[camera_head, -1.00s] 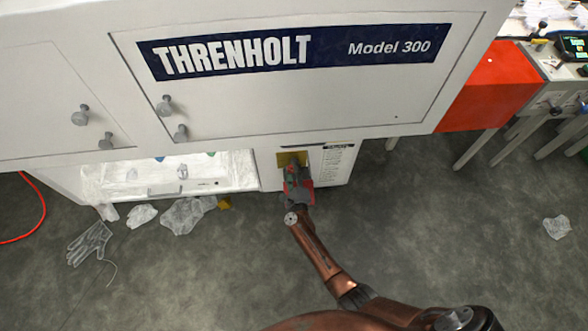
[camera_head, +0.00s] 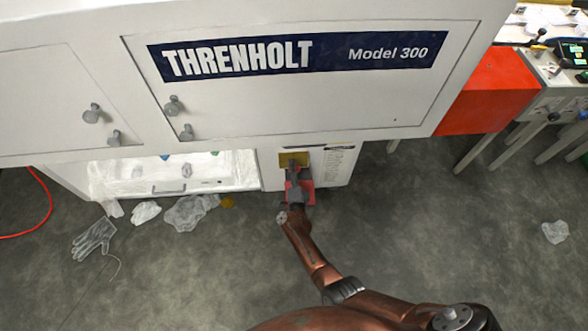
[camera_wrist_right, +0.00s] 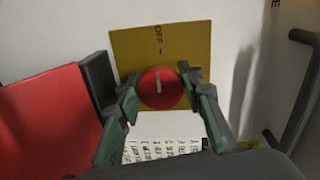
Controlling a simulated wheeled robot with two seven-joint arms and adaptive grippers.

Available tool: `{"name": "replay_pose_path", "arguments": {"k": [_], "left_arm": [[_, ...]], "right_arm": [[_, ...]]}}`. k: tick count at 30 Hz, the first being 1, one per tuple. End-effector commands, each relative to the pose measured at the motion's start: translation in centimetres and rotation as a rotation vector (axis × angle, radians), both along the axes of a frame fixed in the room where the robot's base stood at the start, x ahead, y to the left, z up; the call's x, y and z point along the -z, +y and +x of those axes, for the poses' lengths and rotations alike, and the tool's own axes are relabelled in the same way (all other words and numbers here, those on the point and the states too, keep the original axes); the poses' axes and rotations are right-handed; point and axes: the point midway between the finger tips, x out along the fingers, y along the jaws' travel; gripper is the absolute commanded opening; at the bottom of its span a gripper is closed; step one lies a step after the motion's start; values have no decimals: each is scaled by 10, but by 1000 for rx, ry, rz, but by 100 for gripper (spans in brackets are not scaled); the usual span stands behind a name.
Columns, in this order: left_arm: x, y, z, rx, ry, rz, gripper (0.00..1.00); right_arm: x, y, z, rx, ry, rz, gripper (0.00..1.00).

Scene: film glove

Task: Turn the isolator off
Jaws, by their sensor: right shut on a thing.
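The isolator is a round red knob (camera_wrist_right: 160,88) with a pale bar mark, on a yellow plate (camera_wrist_right: 132,52) lettered OFF; the plate also shows in the head view (camera_head: 293,159) low on the machine's front. My right gripper (camera_wrist_right: 160,90) is shut on the knob, with one green-padded finger on each side of it. In the head view my right gripper (camera_head: 297,180) reaches up to the plate and hides the knob. The pale bar looks nearly upright in the right wrist view. My left gripper is not in view.
The white machine (camera_head: 270,108) fills the far side. A label sheet (camera_head: 337,165) is right of the plate. A red block (camera_wrist_right: 50,115) is close left of the gripper. Crumpled film (camera_head: 190,212) and a glove (camera_head: 95,240) lie on the floor at left. Floor at right is mostly clear.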

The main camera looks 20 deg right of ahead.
Motion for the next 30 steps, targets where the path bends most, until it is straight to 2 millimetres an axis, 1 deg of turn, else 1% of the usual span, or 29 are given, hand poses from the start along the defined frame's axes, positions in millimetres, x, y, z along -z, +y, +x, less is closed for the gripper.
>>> {"name": "replay_pose_path", "arguments": {"k": [1,15,16,24,30], "left_arm": [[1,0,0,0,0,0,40],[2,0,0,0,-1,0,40],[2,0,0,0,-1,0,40],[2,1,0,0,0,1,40],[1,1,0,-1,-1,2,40]], "right_arm": [[2,2,0,-3,5,-6,10],[2,2,-1,-3,10,-19,10],[2,2,-1,-3,10,-19,35],[1,0,-1,0,8,-18,52],[1,0,0,0,7,-18,52]]}}
